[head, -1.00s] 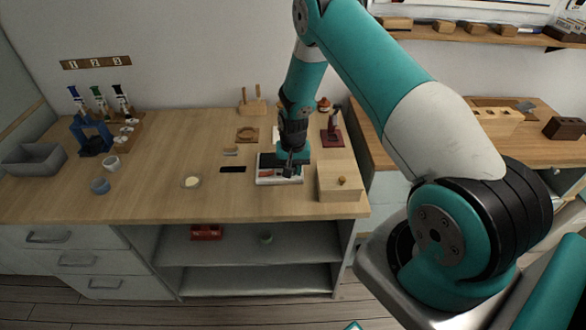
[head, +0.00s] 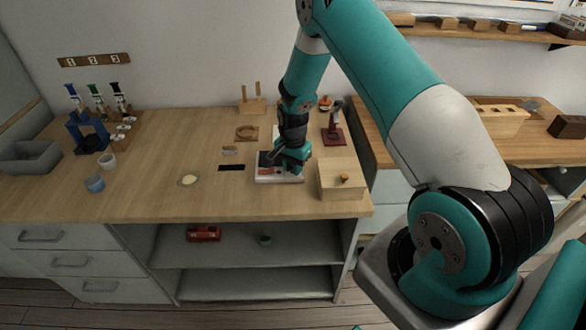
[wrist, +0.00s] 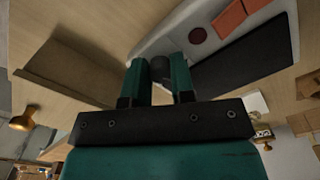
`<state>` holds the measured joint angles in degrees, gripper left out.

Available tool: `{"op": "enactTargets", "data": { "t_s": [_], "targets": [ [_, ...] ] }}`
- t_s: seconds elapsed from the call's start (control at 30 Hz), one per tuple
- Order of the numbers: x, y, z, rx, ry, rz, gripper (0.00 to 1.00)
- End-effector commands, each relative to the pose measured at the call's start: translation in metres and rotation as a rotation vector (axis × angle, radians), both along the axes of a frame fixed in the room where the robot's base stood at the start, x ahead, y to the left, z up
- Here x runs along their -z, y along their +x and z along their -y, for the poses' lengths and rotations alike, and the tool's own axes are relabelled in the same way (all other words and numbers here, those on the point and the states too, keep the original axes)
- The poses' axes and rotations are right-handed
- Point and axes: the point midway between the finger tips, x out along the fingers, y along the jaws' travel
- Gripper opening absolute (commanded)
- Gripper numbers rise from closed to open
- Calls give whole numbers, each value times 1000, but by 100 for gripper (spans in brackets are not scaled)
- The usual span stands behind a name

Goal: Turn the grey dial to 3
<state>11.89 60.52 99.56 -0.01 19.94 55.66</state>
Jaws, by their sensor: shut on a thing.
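A pale device (head: 264,180) with a dark panel and orange-red patches lies on the wooden worktop. In the wrist view its pale body (wrist: 148,47) shows close up, with orange squares and a dark red round spot. My gripper (wrist: 158,68) is shut on the grey dial (wrist: 161,70), a short dark cylinder between the two teal fingers. In the head view my gripper (head: 277,159) is low over the device, and the dial cannot be made out there. No number or pointer on the dial is readable in either view.
A wooden box (head: 342,182) with a gold knob stands close right of the device. A maroon stand (head: 334,135) is behind it. A black strip (head: 231,168) and a pale round dish (head: 188,180) lie to the left. The worktop's front left is clear.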

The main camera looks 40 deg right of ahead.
Motion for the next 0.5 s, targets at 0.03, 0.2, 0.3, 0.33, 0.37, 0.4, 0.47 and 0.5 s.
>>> {"op": "enactTargets", "data": {
  "t_s": [0.03,0.2,0.3,0.33,0.37,0.4,0.47,0.5],
  "targets": [
    [0,1,0,17,-1,1,0],
    [0,1,0,60,0,1,0],
    [-1,1,0,72,0,1,0],
    [-1,1,0,74,0,0,0],
    [-1,1,0,75,0,0,0],
    [-1,1,0,76,0,0,0],
    [-1,1,0,76,0,1,0],
    [-1,1,0,76,0,1,0]
  ]
}}
